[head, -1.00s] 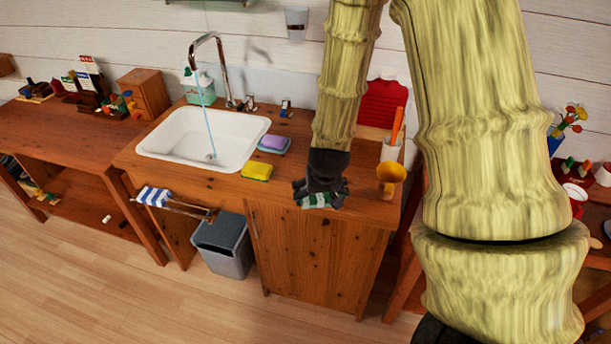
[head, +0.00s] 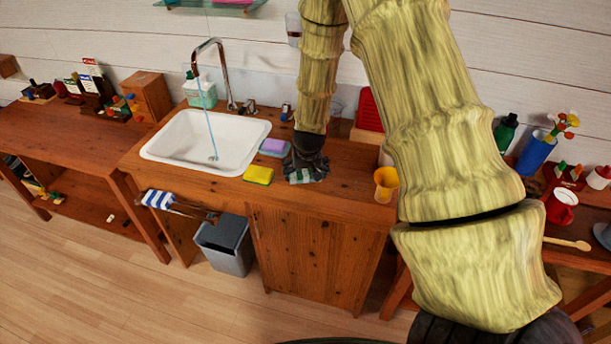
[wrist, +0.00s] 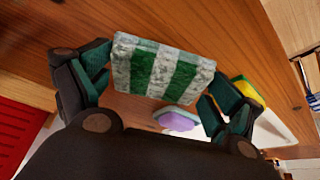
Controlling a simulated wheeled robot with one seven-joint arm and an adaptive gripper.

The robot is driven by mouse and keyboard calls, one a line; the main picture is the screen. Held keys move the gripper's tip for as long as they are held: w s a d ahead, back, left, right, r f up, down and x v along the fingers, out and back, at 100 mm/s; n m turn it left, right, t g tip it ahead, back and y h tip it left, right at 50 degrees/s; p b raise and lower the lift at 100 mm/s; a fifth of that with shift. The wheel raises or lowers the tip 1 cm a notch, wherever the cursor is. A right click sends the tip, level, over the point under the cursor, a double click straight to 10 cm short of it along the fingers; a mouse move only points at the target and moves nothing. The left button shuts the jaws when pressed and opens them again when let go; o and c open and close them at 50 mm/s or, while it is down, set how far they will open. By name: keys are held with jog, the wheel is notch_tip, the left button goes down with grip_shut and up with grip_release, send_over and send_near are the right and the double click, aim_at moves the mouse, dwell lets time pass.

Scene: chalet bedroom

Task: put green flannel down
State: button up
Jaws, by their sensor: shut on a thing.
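The green flannel (head: 303,177), striped green and white, is in my gripper (head: 305,164) over the wooden counter (head: 335,182), right of the sink. In the wrist view the folded flannel (wrist: 160,72) sits between the two dark fingers of my gripper (wrist: 155,95), which are shut on it. It is at or just above the counter top; I cannot tell whether it touches. My gripper hides part of the flannel in the head view.
A yellow sponge (head: 258,175) and a purple soap on a blue dish (head: 273,147) lie just left. The white sink (head: 175,150) has running water. A yellow cup (head: 386,183) stands right. A blue-striped cloth (head: 158,199) hangs in front.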

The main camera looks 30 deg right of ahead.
aim_at(306, 174)
jog(key=shift+f+p, duration=0.45)
jog(key=shift+f, duration=0.95)
jog(key=shift+f, duration=0.2)
jog(key=o, duration=0.6)
jog(key=shift+r, duration=0.1)
jog(key=b+v, duration=0.2)
jog(key=v, duration=1)
jog(key=shift+b, duration=0.35)
jog(key=shift+r, duration=0.1)
